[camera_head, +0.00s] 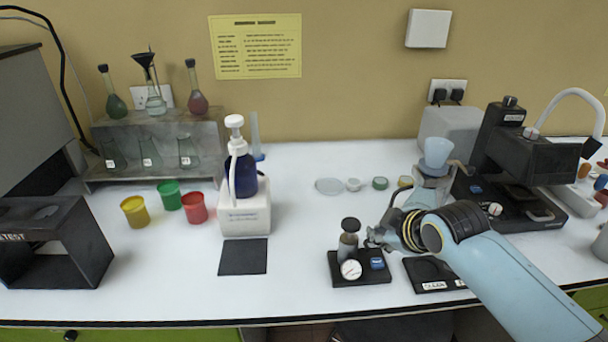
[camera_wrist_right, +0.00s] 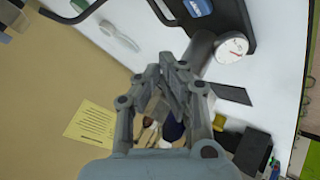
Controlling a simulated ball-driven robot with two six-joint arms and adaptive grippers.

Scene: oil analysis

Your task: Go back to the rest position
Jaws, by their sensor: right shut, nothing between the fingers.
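My right gripper (camera_head: 374,236) comes in from the right over the white bench. Its fingers are shut with nothing between them; they also show shut in the right wrist view (camera_wrist_right: 176,68). The fingertips are close to a small dark-lidded jar (camera_head: 348,240) on a black base with a white dial gauge (camera_head: 351,270). I cannot tell whether they touch it. The gauge also shows in the right wrist view (camera_wrist_right: 232,47). My left gripper is not in view.
A white pump-bottle holder (camera_head: 245,213) with a dark blue bottle (camera_head: 243,177) stands mid-bench. Red (camera_head: 195,208), green (camera_head: 169,195) and yellow (camera_head: 135,212) cups stand left of it. A black microscope-like device (camera_head: 535,160) is at right. The bench between holder and jar is clear.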

